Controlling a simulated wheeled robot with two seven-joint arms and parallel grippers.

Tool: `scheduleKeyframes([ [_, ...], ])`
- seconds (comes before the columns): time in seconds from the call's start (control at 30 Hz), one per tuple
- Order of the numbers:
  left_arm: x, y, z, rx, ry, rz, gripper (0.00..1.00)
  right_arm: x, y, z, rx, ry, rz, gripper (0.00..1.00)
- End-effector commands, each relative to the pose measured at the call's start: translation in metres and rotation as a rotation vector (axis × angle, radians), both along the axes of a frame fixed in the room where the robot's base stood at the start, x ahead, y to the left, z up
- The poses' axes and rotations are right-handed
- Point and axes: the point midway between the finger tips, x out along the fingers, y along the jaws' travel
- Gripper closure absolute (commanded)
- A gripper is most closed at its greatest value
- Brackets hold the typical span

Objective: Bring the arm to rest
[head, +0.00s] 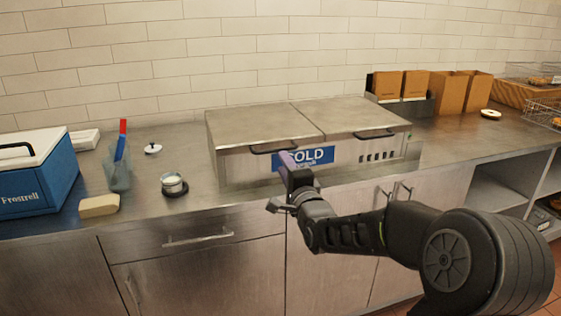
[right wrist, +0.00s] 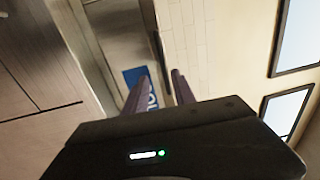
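My right arm reaches in from the lower right of the head view. Its gripper (head: 287,180) is in front of the cold unit (head: 235,165), over the counter's front edge, and overlaps the blue COLD label (head: 318,156) in the picture. In the right wrist view the two fingers of the right gripper (right wrist: 159,82) stand apart with nothing between them. The label (right wrist: 135,76) shows beyond them. My left gripper is in neither view.
A blue cooler (head: 40,190), a sponge-like block (head: 99,206), a jug with a red-and-blue handle (head: 118,172) and a small white cup (head: 173,182) stand at left. Brown boxes (head: 452,93) stand at the back right. Bare counter (head: 470,140) lies at right.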

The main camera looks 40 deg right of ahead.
Motion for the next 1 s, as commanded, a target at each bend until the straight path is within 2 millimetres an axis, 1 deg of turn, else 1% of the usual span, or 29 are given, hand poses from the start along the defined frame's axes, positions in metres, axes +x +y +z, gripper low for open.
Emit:
scheduleKeyframes([
  [0.03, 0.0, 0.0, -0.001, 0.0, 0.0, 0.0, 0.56, -0.005, 0.002, -0.001, 0.0, 0.0, 0.0, 0.69],
  [0.13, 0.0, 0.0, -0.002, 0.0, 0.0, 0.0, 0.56, -0.008, 0.003, -0.001, 0.0, 0.0, -0.001, 0.69],
  [0.67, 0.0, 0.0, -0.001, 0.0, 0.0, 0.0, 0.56, -0.008, 0.003, -0.001, -0.002, 0.002, -0.001, 0.69],
  [0.8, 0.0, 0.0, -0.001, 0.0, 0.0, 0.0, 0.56, -0.008, 0.003, -0.003, -0.062, 0.03, -0.006, 0.69],
  [0.87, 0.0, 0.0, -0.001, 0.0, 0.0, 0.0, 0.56, -0.008, 0.003, -0.007, -0.121, 0.066, -0.01, 0.69],
  [0.93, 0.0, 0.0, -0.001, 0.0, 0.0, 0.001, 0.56, -0.009, 0.003, -0.018, -0.21, 0.137, -0.016, 0.69],
  [0.97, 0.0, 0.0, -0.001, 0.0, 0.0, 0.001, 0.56, -0.01, 0.004, -0.026, -0.255, 0.178, -0.017, 0.69],
  [1.0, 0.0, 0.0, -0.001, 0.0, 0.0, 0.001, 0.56, -0.011, 0.006, -0.045, -0.317, 0.25, -0.01, 0.69],
])
